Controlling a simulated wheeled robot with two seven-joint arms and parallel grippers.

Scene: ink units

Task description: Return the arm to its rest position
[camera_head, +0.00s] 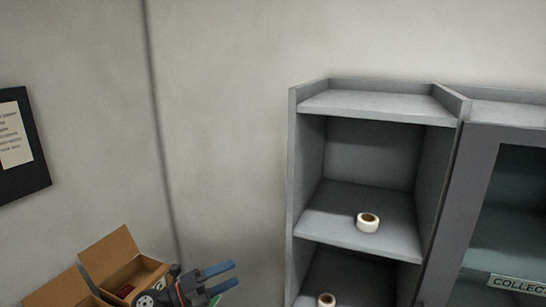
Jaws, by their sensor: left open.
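My left gripper (219,276) is at the bottom of the head view, left of the grey shelf unit. Its two blue fingers point right and are apart, with nothing seen between them. A small part of something green shows just below the fingers, mostly hidden. The wrist is dark, and the rest of the arm is cut off by the lower edge. My right gripper is not in view.
The grey shelf unit (307,168) holds a white tape roll (368,222) on its middle shelf and another roll (326,300) below. A grey-framed cabinet (466,190) adjoins it. Open cardboard boxes (112,250) stand close behind my left wrist. A framed notice hangs left.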

